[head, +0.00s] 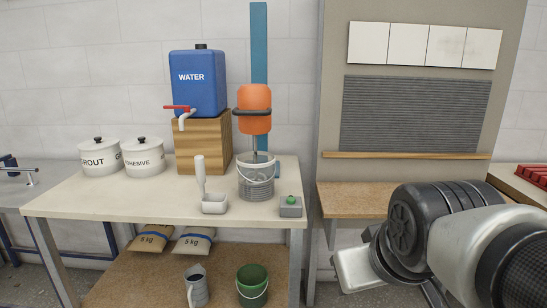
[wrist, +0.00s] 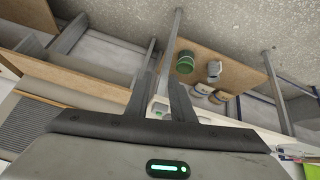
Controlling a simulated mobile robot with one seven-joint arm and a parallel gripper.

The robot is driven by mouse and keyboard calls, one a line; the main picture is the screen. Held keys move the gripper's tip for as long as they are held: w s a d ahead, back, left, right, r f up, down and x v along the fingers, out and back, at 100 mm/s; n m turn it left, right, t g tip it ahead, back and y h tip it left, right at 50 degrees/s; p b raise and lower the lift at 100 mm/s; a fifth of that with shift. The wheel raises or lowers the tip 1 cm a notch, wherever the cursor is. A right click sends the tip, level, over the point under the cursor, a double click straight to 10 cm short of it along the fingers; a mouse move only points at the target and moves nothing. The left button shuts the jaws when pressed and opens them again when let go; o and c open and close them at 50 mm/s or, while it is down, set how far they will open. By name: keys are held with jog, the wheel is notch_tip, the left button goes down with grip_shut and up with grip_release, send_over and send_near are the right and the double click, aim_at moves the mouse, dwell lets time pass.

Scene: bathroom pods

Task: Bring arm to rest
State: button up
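My arm comes in from the lower right of the head view, bent, with the pale hand of my gripper (head: 357,270) low in front of the wooden ledge. Its fingers cannot be made out there. In the wrist view my gripper (wrist: 161,80) shows two dark fingers with a gap between them. The gap is empty; only background shows through it. The hand hangs to the right of the workbench (head: 110,195), apart from it, and nothing is held.
On the bench stand two white tubs (head: 120,157), a blue water container (head: 198,82) on a wooden block, an orange mixer (head: 254,108) in a bucket (head: 256,180), a scoop (head: 214,203) and a grey box with a green button (head: 291,207). A tiling panel (head: 333,90) rises behind the ledge (head: 352,200).

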jog(key=s+f+m+g, duration=0.1)
jog(key=s+m, duration=0.1)
jog(key=s, duration=0.2)
notch_tip(320, 180, up, 27)
jog(key=s+p, duration=0.1)
jog(key=p, duration=2.7)
jog(key=shift+r+g, duration=0.15)
jog(key=shift+g, duration=0.15)
